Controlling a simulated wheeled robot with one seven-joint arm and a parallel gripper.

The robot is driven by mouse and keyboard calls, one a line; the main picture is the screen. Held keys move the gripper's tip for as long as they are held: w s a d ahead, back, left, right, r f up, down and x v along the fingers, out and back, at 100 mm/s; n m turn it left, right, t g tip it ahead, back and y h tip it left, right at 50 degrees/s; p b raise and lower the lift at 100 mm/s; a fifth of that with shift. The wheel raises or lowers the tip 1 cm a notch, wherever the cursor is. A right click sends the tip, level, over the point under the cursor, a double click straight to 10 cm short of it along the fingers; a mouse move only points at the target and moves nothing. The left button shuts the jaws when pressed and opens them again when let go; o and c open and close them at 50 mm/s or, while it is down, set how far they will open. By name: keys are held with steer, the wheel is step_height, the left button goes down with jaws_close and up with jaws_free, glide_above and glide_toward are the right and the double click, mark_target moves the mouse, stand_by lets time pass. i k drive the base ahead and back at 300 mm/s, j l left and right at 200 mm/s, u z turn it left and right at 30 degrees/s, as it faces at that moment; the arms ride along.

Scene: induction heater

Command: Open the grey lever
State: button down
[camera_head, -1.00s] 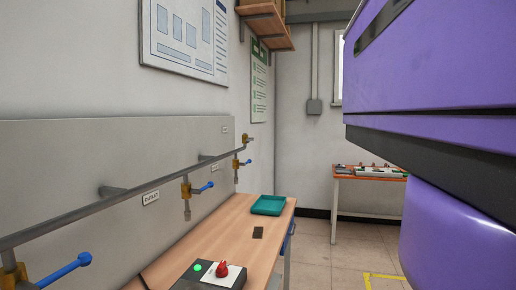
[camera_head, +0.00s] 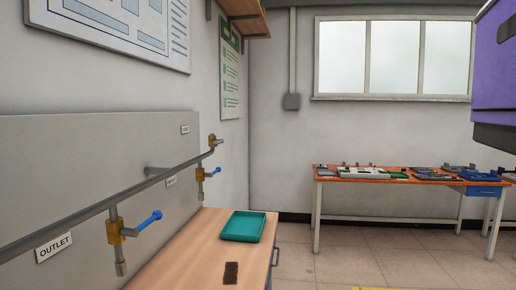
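I make out no grey lever in this view. The levers that show have blue handles on brass valves along a grey pipe on the left wall panel. The nearest blue lever (camera_head: 148,222) slants up to the right from its brass valve (camera_head: 115,232), above an OUTLET label. A smaller blue lever (camera_head: 211,173) sits farther along. Another brass valve (camera_head: 213,142) is at the pipe's far end. My gripper is not in view, so its state does not show.
A wooden bench (camera_head: 190,258) runs below the pipe, with a teal tray (camera_head: 243,227) and a dark flat piece (camera_head: 231,273) on it. An orange-topped table (camera_head: 345,175) with several parts stands under the window. Open tiled floor (camera_head: 345,262) lies between. A purple block fills the upper right edge.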

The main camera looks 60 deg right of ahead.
mark_target(215, 144)
steer(key=i+l+z, duration=0.15)
steer(key=l, duration=0.35)
steer(key=i+l+z, duration=0.1)
steer(key=i+l, duration=0.25)
steer(key=l, duration=0.15)
steer(key=i+l+z, duration=0.15)
steer(key=l, duration=0.3)
steer(key=i+l+z, duration=0.15)
steer(key=i+l, duration=0.7)
steer(key=l, duration=0.2)
